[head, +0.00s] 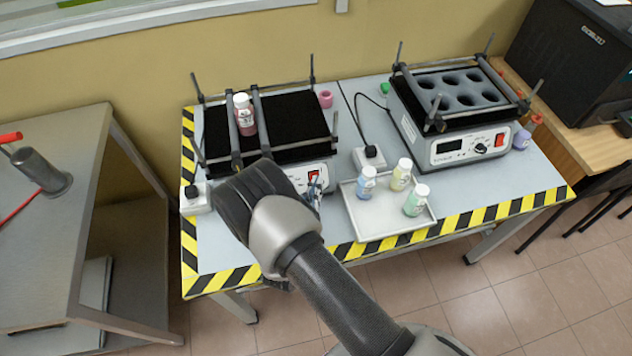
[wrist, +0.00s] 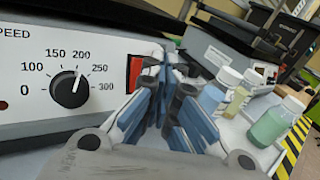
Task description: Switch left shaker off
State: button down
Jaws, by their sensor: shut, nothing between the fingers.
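The left shaker (head: 285,122) stands on the striped-edge table, with a black platform and a white front panel. A white-capped bottle of red liquid (head: 246,118) stands on it between dark bars. Its red switch (head: 314,175) is at the right of the front panel; the wrist view shows the switch (wrist: 135,72) partly hidden by my fingers. Left of it is the black speed knob (wrist: 71,89), its pointer near 200. My gripper (head: 316,187) is shut and empty, its fingertips (wrist: 170,62) close to the switch. I cannot tell whether they touch it.
The right shaker (head: 455,148) has an empty holed block. A white tray (head: 372,222) with blue, yellow and green bottles lies right of my gripper. White sockets (head: 369,158) sit on the table. A pink cap (head: 326,99) lies behind. A grey side table (head: 60,128) stands left.

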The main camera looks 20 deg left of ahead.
jog(key=shift+s+d, duration=0.1)
jog(key=shift+s+d+r+p, duration=0.55)
jog(key=shift+s+r+p, duration=0.2)
jog(key=shift+s, duration=0.15)
jog(key=shift+s+d+r+p, duration=0.55)
jog(key=shift+s+r+p, duration=0.2)
jog(key=shift+s, duration=0.1)
